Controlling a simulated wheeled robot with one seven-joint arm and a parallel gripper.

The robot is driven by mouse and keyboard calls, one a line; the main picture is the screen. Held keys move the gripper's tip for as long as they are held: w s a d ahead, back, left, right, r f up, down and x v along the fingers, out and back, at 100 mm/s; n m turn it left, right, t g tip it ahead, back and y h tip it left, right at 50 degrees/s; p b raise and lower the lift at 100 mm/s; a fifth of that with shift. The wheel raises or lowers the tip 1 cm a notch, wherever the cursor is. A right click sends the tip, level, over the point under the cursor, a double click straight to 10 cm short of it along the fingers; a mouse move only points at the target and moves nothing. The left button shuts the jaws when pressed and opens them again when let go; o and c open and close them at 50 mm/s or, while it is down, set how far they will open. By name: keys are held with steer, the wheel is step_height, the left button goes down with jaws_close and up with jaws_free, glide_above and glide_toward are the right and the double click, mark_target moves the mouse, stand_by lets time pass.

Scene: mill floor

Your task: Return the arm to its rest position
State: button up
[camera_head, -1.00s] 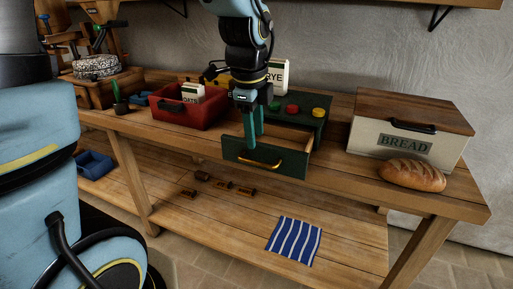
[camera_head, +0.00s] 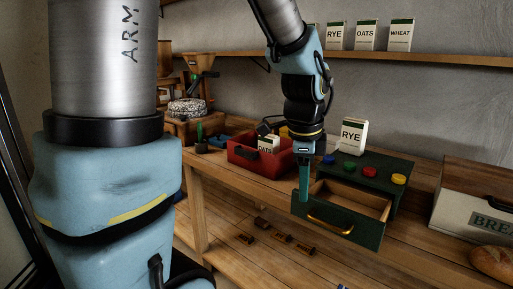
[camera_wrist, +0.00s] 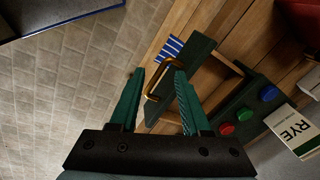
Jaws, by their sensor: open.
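My gripper (camera_head: 304,192) points down at the left end of the pulled-out green drawer (camera_head: 338,222). Its two green fingers are apart with nothing held. In the wrist view, the brass drawer handle (camera_wrist: 153,84) appears between the fingers (camera_wrist: 158,88); the head view shows the handle (camera_head: 328,226) to the right of the fingers. The drawer's visible inside is bare wood. My arm reaches down from the top of the head view.
A red bin (camera_head: 262,160) with an OATS packet stands left. A bread box (camera_head: 468,200) and loaf (camera_head: 492,261) are right. A wall shelf (camera_head: 440,58) holds packets above.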

steer(key=a+f+n, duration=0.3)
steer(key=a+n, duration=0.7)
steer(key=a+f+n+y, duration=0.1)
steer(key=a+f+n, duration=0.2)
steer(key=a+n, duration=0.7)
steer(key=shift+w, duration=0.25)
